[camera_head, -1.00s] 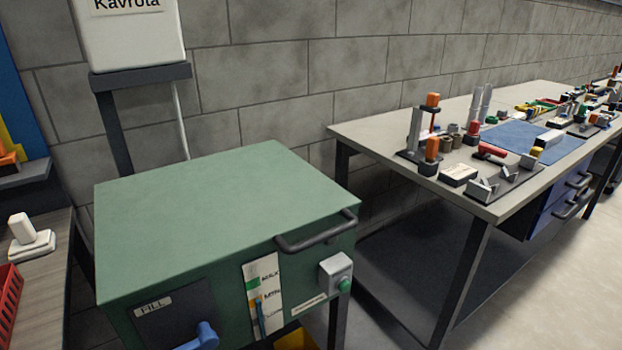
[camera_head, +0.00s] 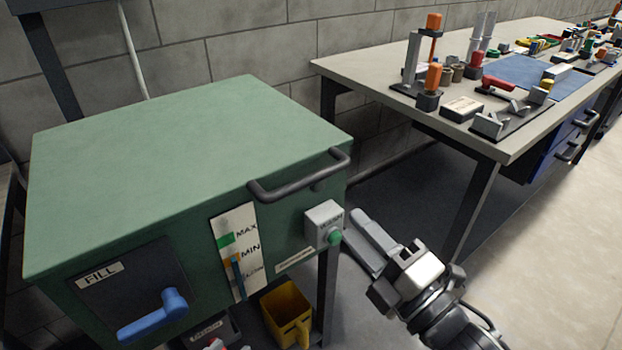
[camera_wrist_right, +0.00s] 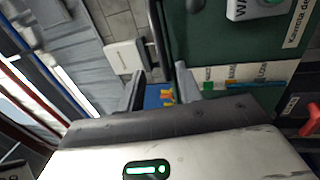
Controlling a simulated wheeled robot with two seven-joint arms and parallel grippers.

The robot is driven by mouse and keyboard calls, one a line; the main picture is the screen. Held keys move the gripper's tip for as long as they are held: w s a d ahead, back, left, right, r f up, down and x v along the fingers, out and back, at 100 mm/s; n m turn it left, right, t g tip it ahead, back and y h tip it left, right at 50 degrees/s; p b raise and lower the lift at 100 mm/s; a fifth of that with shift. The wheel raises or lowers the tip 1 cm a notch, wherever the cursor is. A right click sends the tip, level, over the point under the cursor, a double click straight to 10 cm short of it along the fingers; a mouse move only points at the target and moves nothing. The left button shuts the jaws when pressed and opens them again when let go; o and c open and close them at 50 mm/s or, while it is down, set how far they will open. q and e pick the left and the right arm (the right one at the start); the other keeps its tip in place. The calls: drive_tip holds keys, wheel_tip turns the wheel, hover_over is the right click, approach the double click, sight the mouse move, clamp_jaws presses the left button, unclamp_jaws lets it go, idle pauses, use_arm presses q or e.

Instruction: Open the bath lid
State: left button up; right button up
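The bath is a green box, and its flat green lid (camera_head: 180,150) lies shut on top in the head view. A dark bar handle (camera_head: 300,180) sits at the lid's front right edge. My right gripper (camera_head: 352,228) is to the right of the bath's front, below the handle and near the grey button box (camera_head: 322,222). Its two fingers are apart with nothing between them. In the right wrist view the open fingers (camera_wrist_right: 162,87) show, with a dark bar (camera_wrist_right: 158,35) beyond them that looks like the handle. My left gripper is out of view.
A blue lever (camera_head: 155,315) sticks out from the bath's front. A yellow bin (camera_head: 287,312) stands below. A workbench (camera_head: 370,68) with tools and parts is at the right, its legs behind my right arm. Open floor (camera_head: 560,240) lies at the lower right.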

sight(314, 182)
drive_tip(key=x, duration=1.2)
drive_tip(key=shift+w+a+p, duration=0.1)
drive_tip(key=shift+p, duration=0.2)
clamp_jaws()
